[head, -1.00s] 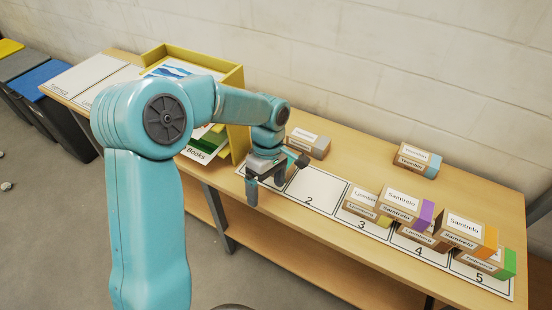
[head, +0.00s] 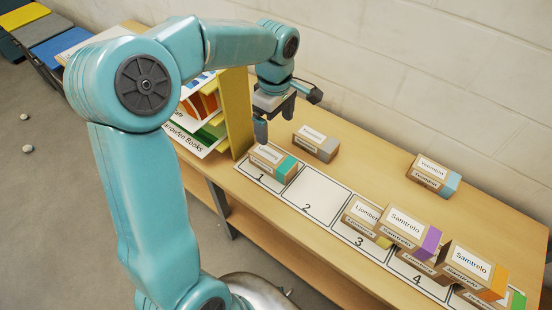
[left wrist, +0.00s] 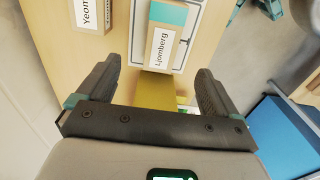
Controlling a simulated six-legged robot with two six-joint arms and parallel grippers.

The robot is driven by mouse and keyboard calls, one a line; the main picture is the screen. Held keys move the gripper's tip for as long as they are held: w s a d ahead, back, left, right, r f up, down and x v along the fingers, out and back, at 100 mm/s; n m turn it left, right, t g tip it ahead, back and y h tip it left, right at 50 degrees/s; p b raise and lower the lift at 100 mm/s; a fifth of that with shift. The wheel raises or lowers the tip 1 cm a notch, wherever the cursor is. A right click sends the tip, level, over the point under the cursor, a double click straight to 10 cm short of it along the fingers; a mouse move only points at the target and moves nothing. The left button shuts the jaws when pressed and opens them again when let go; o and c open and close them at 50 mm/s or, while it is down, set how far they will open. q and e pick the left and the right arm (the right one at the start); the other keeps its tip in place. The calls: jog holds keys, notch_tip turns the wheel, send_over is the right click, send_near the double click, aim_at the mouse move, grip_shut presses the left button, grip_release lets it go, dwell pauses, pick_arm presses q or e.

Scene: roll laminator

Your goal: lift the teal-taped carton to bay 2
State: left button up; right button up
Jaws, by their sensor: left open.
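The teal-taped carton (head: 266,159) lies in bay 1 (head: 252,174) on the numbered mat, its white label up and its teal band at the right end. It also shows in the left wrist view (left wrist: 162,42), labelled Ljomberg, beyond the fingertips. Bay 2 (head: 313,193) is empty. My left gripper (head: 274,118) is open and empty, raised above and behind the carton, apart from it. In the left wrist view its two fingers (left wrist: 157,72) are spread wide with nothing between them. My right gripper is in neither view.
A grey-taped carton (head: 316,142) lies behind bays 1 and 2, near my gripper. A yellow-walled book box (head: 238,110) stands left of bay 1. Stacked cartons fill bay 3 rightward, including a purple-taped one (head: 408,228). A blue-taped carton (head: 433,173) lies at the back.

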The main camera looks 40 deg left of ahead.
pick_arm(q)
send_over(275, 158)
jog(key=f, duration=0.7)
jog(key=shift+w+a+f, duration=0.25)
jog(key=shift+a+f, duration=0.05)
jog(key=shift+f, duration=0.1)
jog(key=shift+s+d+f, duration=0.1)
jog(key=shift+s+f, duration=0.05)
jog(key=shift+f, duration=0.35)
notch_tip(275, 158, down, 5)
jog(key=shift+s+d+f, duration=0.1)
jog(key=shift+d, duration=0.05)
jog(key=c, duration=1.3)
